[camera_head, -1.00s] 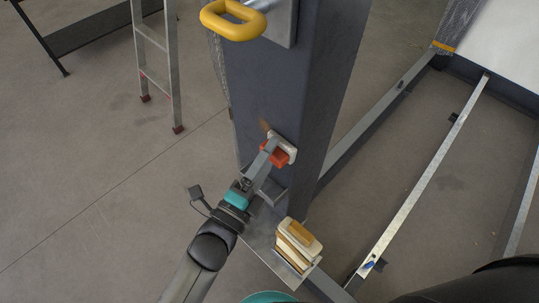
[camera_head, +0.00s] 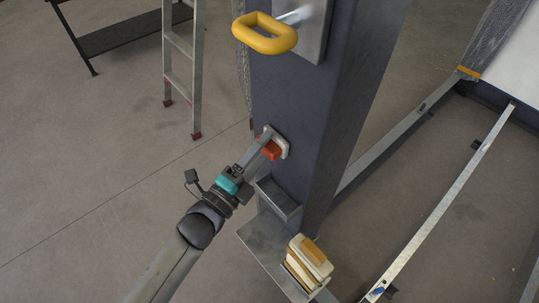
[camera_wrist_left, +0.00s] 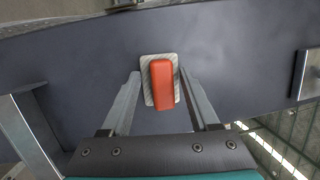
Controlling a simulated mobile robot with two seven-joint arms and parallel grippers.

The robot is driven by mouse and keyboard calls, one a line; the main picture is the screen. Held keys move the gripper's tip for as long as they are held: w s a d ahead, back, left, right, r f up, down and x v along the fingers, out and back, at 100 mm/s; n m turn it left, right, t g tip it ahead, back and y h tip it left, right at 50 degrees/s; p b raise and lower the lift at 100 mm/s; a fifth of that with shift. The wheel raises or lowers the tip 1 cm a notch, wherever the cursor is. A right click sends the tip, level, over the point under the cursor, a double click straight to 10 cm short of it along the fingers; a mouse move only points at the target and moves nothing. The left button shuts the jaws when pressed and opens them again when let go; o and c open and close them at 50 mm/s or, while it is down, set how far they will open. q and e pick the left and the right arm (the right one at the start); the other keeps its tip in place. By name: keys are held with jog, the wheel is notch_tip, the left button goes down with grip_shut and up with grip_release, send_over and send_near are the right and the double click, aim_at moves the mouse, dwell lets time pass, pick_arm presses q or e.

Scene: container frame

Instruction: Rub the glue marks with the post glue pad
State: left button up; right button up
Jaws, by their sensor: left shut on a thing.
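The post (camera_head: 318,100) is a dark blue-grey steel column in the middle of the head view. The post glue pad has a pale pad and a red-orange grip (camera_head: 268,150); it lies flat against the post's left face. It also shows in the left wrist view (camera_wrist_left: 162,85), with the grip between my fingers. My left gripper (camera_head: 262,143) is shut on the grip. No glue mark is visible on the bare post face now; whether any lies under the pad is hidden. My right gripper is not in view.
A small metal holder (camera_head: 278,198) juts from the post below the pad. Lower, a metal shelf (camera_head: 262,243) carries a stack of cream and tan blocks (camera_head: 308,264). A yellow loop handle (camera_head: 264,33) sticks out above. A ladder (camera_head: 197,75) stands behind left.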

pick_arm(q)
jog(key=shift+w+a, duration=0.1)
jog(key=shift+w, duration=0.1)
jog(key=shift+r, duration=0.1)
jog(key=s+a+p, duration=0.1)
jog(key=s+a, duration=0.2)
jog(key=a, duration=0.2)
jog(key=shift+s, duration=0.3)
dwell(0.3)
jog(key=shift+s+a+p, duration=0.45)
jog(key=shift+s+a, duration=0.4)
jog(key=shift+a, duration=0.25)
